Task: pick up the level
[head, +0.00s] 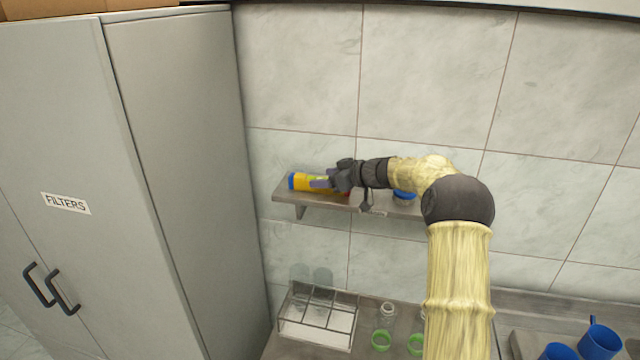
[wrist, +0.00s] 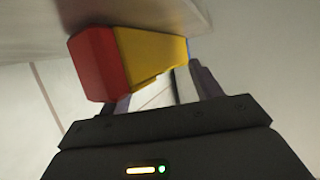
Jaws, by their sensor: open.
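The level is a yellow bar with a blue end and a red end. In the head view the level (head: 306,183) lies at the left part of the wall shelf (head: 380,208), its blue end to the left. My gripper (head: 328,183) reaches it from the right and hides part of it, mostly toward the red end. In the wrist view the level (wrist: 150,55) is just beyond my gripper (wrist: 163,92), red end at left, against the shelf surface. The fingers are apart, close to the level. I cannot tell whether they stand on both sides of it.
A round blue-topped item (head: 404,195) sits on the shelf behind my arm. A tall grey cabinet (head: 180,150) labelled FILTERS stands at left. Below are a wire rack (head: 318,316), clear bottles with green rings (head: 384,325) and blue mugs (head: 600,341).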

